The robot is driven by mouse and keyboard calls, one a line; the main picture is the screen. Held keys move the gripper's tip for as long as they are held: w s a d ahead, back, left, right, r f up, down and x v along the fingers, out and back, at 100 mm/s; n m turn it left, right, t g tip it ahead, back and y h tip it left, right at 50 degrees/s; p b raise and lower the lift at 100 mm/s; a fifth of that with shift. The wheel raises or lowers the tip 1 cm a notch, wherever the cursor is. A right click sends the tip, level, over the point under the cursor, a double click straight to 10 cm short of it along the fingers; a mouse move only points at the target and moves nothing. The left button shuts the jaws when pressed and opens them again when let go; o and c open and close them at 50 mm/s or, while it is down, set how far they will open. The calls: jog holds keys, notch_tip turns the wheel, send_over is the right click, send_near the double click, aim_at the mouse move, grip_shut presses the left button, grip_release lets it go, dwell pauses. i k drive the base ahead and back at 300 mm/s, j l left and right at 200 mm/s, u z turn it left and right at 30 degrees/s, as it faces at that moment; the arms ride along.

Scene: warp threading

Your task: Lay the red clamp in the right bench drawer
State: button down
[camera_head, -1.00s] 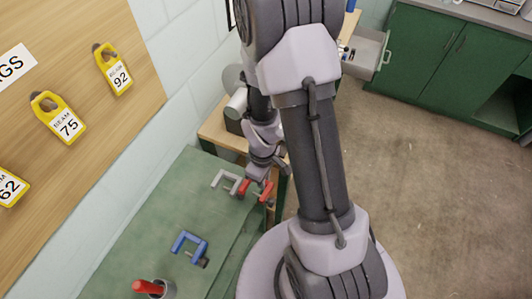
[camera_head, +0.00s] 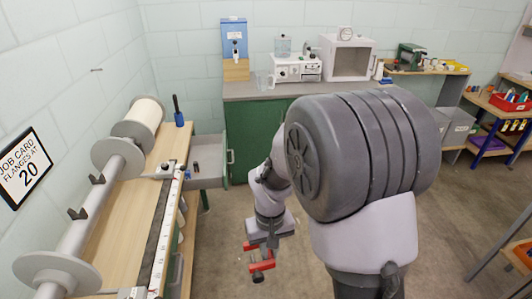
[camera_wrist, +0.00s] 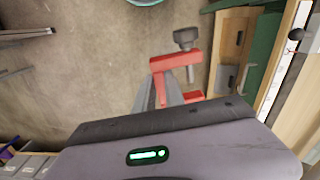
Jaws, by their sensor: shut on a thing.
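The red clamp (camera_head: 262,268) hangs in my gripper (camera_head: 264,246) in the head view, over open floor to the right of the wooden bench. In the wrist view my gripper (camera_wrist: 168,90) is shut on the red clamp (camera_wrist: 178,62), whose grey screw knob points away from the fingers. A grey drawer (camera_head: 210,182) stands pulled out at the far end of the bench (camera_head: 112,222). A few small dark items lie in it. My gripper is nearer the camera than the drawer, to its right, and apart from it.
A green cabinet (camera_head: 240,140) with a grey counter stands just beyond the drawer. A beam with white flanges (camera_head: 92,195) runs along the bench by the wall. A white machine (camera_head: 297,67) stands on the counter. Shelves with bins are at the right. The floor between is clear.

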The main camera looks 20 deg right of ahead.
aim_at(202, 154)
jog(key=i+l+z, duration=0.35)
jog(key=i, duration=0.55)
jog(key=i+z, duration=0.3)
jog(key=i, duration=0.55)
jog(key=i+u, duration=0.5)
jog(key=i+l+u, duration=0.15)
jog(key=u, duration=0.35)
jog(key=i+l+u, duration=0.35)
jog(key=u, duration=0.15)
jog(key=i+l+u, duration=0.3)
jog(key=l+u, duration=0.2)
jog(key=i+l+u, duration=0.1)
jog(key=i+u, duration=0.15)
jog(key=u, duration=0.2)
jog(key=i+l+u, duration=0.15)
jog(key=u, duration=0.25)
jog(key=i+l+u, duration=0.25)
jog(key=u, duration=0.2)
